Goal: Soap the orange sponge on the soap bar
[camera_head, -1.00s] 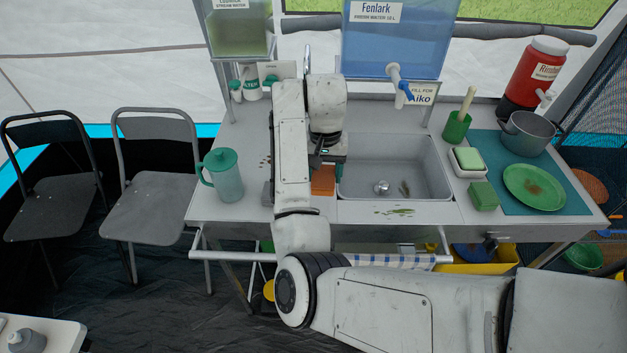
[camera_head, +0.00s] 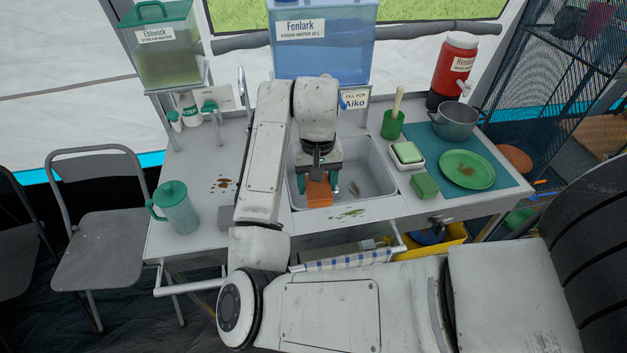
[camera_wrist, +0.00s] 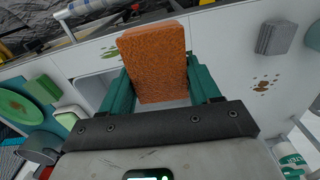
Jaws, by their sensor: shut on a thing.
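The orange sponge (camera_head: 319,191) is held between the teal fingers of my gripper (camera_head: 319,181), over the front left part of the sink. In the wrist view the sponge (camera_wrist: 155,62) fills the gap between the fingers (camera_wrist: 159,88) and stands out beyond them. A green bar (camera_head: 407,152), which looks like the soap, lies in a white dish (camera_head: 417,163) right of the sink. A second green block (camera_head: 424,186) lies in front of the dish on the counter. In the wrist view the dish (camera_wrist: 66,121) is at the left.
The sink (camera_head: 371,184) is under and right of my gripper. A green cup with a brush (camera_head: 392,125) stands behind the dish. A green plate (camera_head: 467,169) and a pot (camera_head: 455,120) are further right. A teal jug (camera_head: 176,209) stands left. A grey block (camera_wrist: 277,38) lies on the counter.

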